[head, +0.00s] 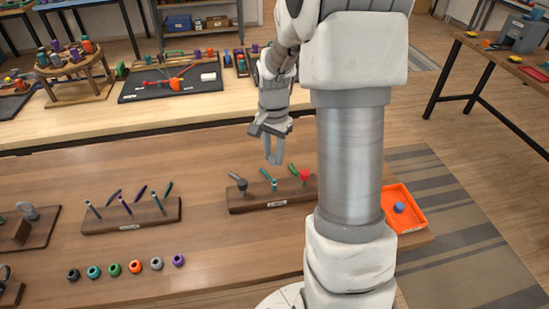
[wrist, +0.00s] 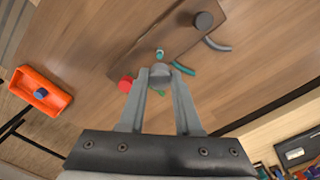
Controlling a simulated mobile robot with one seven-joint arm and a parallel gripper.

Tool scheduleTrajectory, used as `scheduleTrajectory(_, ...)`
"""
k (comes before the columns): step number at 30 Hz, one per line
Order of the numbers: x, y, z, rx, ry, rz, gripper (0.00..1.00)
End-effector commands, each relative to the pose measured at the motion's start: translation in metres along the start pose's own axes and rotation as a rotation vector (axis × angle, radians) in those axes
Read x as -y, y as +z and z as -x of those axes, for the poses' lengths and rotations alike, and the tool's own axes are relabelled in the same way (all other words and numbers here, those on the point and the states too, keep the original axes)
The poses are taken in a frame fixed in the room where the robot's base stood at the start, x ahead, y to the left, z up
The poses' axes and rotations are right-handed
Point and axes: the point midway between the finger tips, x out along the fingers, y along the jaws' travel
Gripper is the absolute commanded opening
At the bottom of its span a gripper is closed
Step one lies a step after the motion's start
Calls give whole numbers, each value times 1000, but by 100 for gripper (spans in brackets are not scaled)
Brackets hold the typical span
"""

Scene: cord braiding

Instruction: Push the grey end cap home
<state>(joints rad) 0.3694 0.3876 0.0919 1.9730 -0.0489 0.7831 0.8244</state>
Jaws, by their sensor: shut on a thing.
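My gripper (head: 274,160) hangs over the right-hand wooden block (head: 258,202), above its middle teal post (head: 274,185). In the wrist view its two fingers close on a round grey piece, which looks like the grey end cap (wrist: 160,74). The teal post (wrist: 160,54) shows just beyond the cap, apart from it in the picture. The gap below the cap is hard to judge. On the same block, a dark grey cap (head: 242,185) sits at the left end and a red cap (head: 304,174) at the right end. Grey, teal and green cord pieces lean behind.
An orange tray (head: 408,222) with a blue piece (head: 399,208) stands at the right. Another block (head: 130,222) with several cords stands at the left. A row of coloured rings (head: 135,266) lies at the front. The table between is clear.

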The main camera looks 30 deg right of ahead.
Motion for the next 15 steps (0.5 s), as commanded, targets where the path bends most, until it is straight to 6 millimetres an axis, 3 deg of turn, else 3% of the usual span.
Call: scheduleTrajectory(15, 0, 0, -29, 1, 1, 0, 0)
